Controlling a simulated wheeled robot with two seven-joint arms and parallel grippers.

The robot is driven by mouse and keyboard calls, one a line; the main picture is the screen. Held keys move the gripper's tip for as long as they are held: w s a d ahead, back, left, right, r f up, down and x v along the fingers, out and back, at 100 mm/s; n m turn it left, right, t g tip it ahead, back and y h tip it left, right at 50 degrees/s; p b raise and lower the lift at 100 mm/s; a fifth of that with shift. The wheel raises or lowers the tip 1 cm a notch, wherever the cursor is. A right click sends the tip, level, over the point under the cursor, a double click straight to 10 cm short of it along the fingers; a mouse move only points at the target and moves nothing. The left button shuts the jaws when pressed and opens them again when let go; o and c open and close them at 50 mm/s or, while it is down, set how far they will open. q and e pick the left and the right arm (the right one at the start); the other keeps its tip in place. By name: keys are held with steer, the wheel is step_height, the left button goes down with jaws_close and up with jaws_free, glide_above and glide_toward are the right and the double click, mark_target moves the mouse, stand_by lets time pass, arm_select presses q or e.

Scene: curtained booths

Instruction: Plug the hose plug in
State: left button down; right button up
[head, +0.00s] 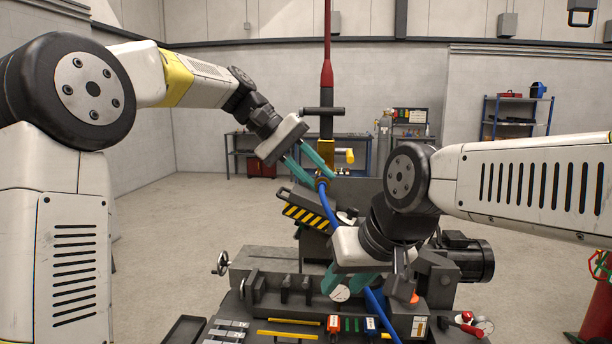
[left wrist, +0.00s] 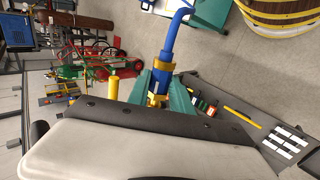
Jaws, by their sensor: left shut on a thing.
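The blue hose plug (left wrist: 168,62) shows in the left wrist view with a brass collar (left wrist: 161,79) and a brass part between my fingers. My left gripper (head: 312,176) is shut on it, just below the brass fitting (head: 323,160) on the upright post. My left fingers also show in the left wrist view (left wrist: 164,95). Whether the plug touches or sits in the fitting is hidden. The blue hose (head: 330,212) hangs from the plug, passes behind my right wrist and comes out below. My right gripper (head: 350,281) is low over the bench; its grip is unclear.
A yellow-handled valve (head: 346,156) sits right of the fitting. A black-and-yellow striped part (head: 306,217) is below it. The bench carries a vise-like machine (head: 280,287), a motor (head: 466,258) and small tools. Open floor lies to the left (head: 185,225).

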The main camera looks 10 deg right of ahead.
arm_select(q)
steer(key=shift+w+d, duration=0.2)
steer(key=shift+w, duration=0.4)
steer(key=shift+w+d, duration=0.15)
steer(key=shift+w, duration=0.45)
steer(key=c, duration=1.1)
jaws_free()
steer(key=v, duration=0.7)
steer(key=shift+w+a+r, duration=0.15)
steer(key=shift+a+r, duration=0.1)
steer(key=shift+a, duration=0.05)
steer(key=shift+a, duration=0.1)
steer(key=s+a+f+n+t+y, duration=0.1)
steer(key=s+a+f+t+y, duration=0.1)
steer(key=s+a+f, duration=0.4)
steer(key=s+a+f+t+y, duration=0.2)
steer(key=s+a+f+t, duration=0.1)
steer(key=s+a+f, duration=0.3)
steer(key=s+a+f+n+t+y, duration=0.1)
steer(key=s+a+f+t+y, duration=0.1)
steer(key=s+a+f, duration=0.5)
steer(key=shift+s+a+n+t, duration=0.15)
steer(key=shift+s+a+t, duration=0.25)
steer(key=shift+s+a, duration=0.4)
steer(key=shift+s+a+n+t, duration=0.15)
steer(key=shift+s+a+t, duration=0.35)
steer(key=shift+a, duration=0.5)
